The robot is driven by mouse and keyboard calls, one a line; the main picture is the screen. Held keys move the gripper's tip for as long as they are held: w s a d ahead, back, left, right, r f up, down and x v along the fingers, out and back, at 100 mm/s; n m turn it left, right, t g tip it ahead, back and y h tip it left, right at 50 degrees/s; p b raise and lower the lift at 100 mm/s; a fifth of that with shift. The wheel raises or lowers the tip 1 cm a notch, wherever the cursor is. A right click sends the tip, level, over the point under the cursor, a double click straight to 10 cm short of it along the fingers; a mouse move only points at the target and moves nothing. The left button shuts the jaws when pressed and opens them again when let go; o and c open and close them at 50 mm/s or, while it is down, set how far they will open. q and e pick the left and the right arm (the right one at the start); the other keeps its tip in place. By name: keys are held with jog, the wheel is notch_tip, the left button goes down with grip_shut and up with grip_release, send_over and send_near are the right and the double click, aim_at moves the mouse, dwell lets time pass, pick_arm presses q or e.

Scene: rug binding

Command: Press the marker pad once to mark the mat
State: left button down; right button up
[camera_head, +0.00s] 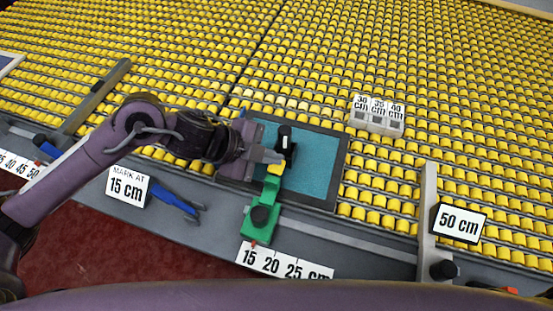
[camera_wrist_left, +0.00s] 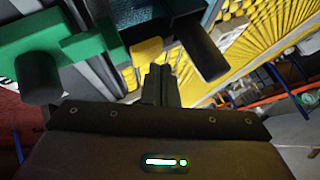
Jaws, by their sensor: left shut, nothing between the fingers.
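The teal mat (camera_head: 312,177) with a dark border lies on the yellow rollers. A green marker slide (camera_head: 270,192) with a black knob (camera_head: 262,216) reaches over its near edge. A yellow pad (camera_head: 275,170) sits at the slide's far end, beside a black upright block (camera_head: 286,142). My left gripper (camera_head: 277,158) is shut and empty, its tips right by the yellow pad and the block; I cannot tell whether they touch. In the left wrist view, the shut fingers (camera_wrist_left: 158,85) are just below the yellow pad (camera_wrist_left: 147,50), with the green slide (camera_wrist_left: 85,46) to the left.
A sign (camera_head: 127,186) reads "MARK AT 15 cm". A scale (camera_head: 284,262) reading 15, 20, 25 cm lies below the slide. A blue tool (camera_head: 175,199) lies on the grey rail. A 50 cm stop (camera_head: 429,220) stands at right, and white labelled blocks (camera_head: 377,117) sit on the rollers.

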pick_arm(q)
jog(key=shift+r, duration=0.3)
notch_tip(320, 180, up, 5)
jog(key=p, duration=0.5)
jog(key=shift+f, duration=0.1)
dwell(0.8)
